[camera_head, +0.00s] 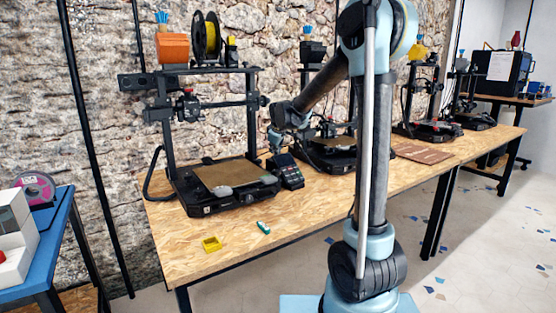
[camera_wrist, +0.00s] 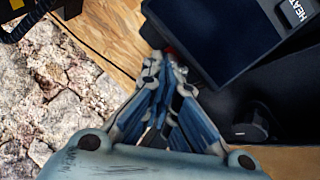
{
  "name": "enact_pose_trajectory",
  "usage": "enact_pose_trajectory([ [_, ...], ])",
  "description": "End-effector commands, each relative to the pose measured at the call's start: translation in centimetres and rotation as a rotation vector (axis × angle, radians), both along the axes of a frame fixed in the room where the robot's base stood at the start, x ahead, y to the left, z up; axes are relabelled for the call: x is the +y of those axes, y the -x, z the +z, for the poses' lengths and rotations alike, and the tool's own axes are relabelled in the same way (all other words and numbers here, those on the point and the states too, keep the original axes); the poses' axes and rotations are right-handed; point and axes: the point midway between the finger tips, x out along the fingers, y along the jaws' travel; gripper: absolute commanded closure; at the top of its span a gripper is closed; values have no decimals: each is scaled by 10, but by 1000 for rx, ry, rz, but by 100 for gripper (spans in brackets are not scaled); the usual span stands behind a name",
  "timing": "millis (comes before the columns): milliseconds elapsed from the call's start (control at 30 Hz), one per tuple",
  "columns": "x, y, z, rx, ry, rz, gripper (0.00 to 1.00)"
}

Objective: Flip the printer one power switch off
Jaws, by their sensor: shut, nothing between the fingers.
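Printer one, which I take to be the leftmost black printer (camera_head: 215,195), stands on the wooden bench with a brownish bed and an upright frame. Its control panel (camera_head: 287,172) sits at its right side. My gripper (camera_head: 277,143) is behind and above that panel, between the first and second printers. In the wrist view my gripper (camera_wrist: 165,62) is shut and empty, its tips near a dark panel (camera_wrist: 220,35). A small red spot (camera_wrist: 170,50) shows at the tips; I cannot tell whether it is the power switch. The switch's position is not readable.
A second printer (camera_head: 335,150) stands right behind my arm, with more printers farther right. A yellow tray (camera_head: 211,244) and a green-and-white tool (camera_head: 263,227) lie at the bench's front left. The stone wall (camera_wrist: 50,120) is close behind my gripper.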

Motion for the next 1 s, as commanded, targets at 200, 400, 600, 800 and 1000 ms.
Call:
enact_pose_trajectory([
  [200,1,-1,8,0,0,0,100],
  [400,2,-2,14,0,0,0,100],
  [600,2,-2,14,0,0,0,100],
  [800,2,-3,21,0,0,0,100],
  [1000,4,-5,37,0,0,0,100],
])
